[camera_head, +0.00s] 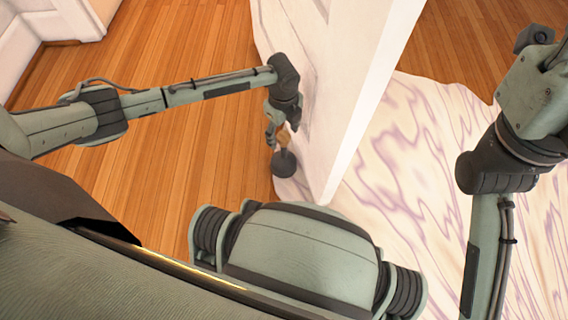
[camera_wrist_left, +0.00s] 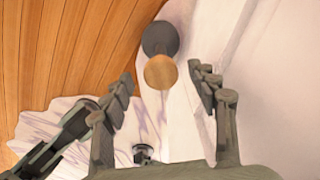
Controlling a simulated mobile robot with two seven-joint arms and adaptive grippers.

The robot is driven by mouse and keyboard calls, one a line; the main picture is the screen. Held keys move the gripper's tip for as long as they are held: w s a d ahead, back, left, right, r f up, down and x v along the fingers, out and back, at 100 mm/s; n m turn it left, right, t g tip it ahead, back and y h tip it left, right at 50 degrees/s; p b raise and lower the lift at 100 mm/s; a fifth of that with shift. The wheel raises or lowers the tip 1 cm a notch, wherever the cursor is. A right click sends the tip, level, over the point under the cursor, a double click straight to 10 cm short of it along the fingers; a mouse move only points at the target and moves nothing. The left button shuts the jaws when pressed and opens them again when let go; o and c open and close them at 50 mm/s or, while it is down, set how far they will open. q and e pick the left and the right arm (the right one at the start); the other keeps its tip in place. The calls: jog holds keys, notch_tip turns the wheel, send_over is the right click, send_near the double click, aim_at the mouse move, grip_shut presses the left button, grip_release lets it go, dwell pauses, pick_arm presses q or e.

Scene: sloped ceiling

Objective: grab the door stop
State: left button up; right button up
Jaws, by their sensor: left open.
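The door stop stands upright on the floor, with a dark grey round base (camera_head: 285,164) and a tan wooden knob (camera_head: 284,138) on top. In the left wrist view the knob (camera_wrist_left: 160,72) and the dark base (camera_wrist_left: 160,38) show between and just beyond the fingertips. My left gripper (camera_head: 277,132) is open and points down at the door stop, with a finger close to the knob on its left side. I cannot tell whether the fingers touch it. Its open fingers also show in the left wrist view (camera_wrist_left: 160,80).
A white upright panel or wall end (camera_head: 362,85) stands just right of the door stop. Wooden floor (camera_head: 200,130) lies open to the left. Pale floor with purple veins (camera_head: 420,150) lies to the right. White panelling (camera_head: 22,45) is at the far left.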

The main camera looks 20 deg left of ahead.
pick_arm(q)
notch_tip(320, 180, down, 2)
jog(key=shift+f, duration=0.1)
jog(key=shift+w, duration=0.1)
grip_shut()
dwell(0.4)
